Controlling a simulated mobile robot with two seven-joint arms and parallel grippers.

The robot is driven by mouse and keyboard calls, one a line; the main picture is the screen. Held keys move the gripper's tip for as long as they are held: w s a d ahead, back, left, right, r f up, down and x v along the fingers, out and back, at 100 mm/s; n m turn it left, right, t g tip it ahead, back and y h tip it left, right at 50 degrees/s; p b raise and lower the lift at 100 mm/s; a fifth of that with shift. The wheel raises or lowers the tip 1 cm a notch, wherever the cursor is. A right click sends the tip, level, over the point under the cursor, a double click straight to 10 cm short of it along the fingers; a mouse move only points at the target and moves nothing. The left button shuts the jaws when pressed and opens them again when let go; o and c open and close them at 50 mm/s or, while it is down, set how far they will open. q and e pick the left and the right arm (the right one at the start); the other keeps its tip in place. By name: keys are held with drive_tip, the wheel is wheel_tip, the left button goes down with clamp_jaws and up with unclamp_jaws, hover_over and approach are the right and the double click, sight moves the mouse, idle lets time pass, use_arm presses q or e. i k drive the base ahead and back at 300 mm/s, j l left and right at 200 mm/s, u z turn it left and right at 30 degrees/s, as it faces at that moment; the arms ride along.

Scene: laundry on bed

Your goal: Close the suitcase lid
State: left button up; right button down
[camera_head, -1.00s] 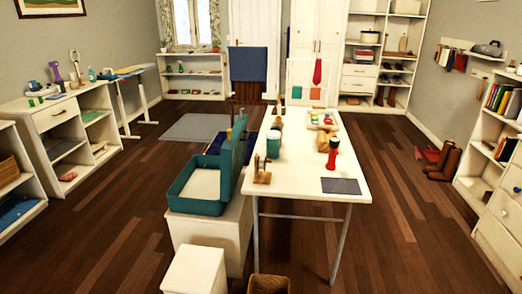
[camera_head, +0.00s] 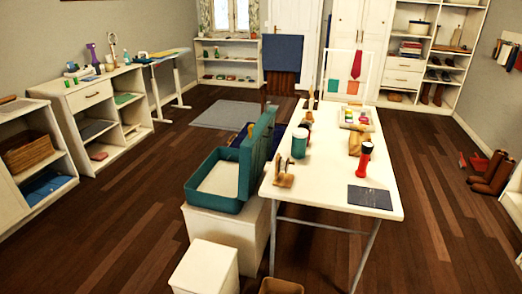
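A teal suitcase (camera_head: 215,203) with a pale inside stands on a white box, left of the white table. Its teal lid (camera_head: 257,155) is up, standing roughly upright along the suitcase's right side, close to the table's left edge. The suitcase interior (camera_head: 220,179) looks empty. Neither of my grippers is in the head view.
The white table (camera_head: 335,200) holds a teal jar (camera_head: 299,142), a red flashlight-like item (camera_head: 364,160), a wooden item (camera_head: 284,174) and a dark sheet (camera_head: 370,197). A white box (camera_head: 205,268) stands in front. The wooden floor at left (camera_head: 130,210) is clear.

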sight(256, 152)
drive_tip(key=i+l, duration=0.25)
drive_tip(key=i, duration=0.2)
drive_tip(key=i+l+u, duration=0.1)
drive_tip(key=i+l, duration=0.2)
drive_tip(key=i, duration=0.1)
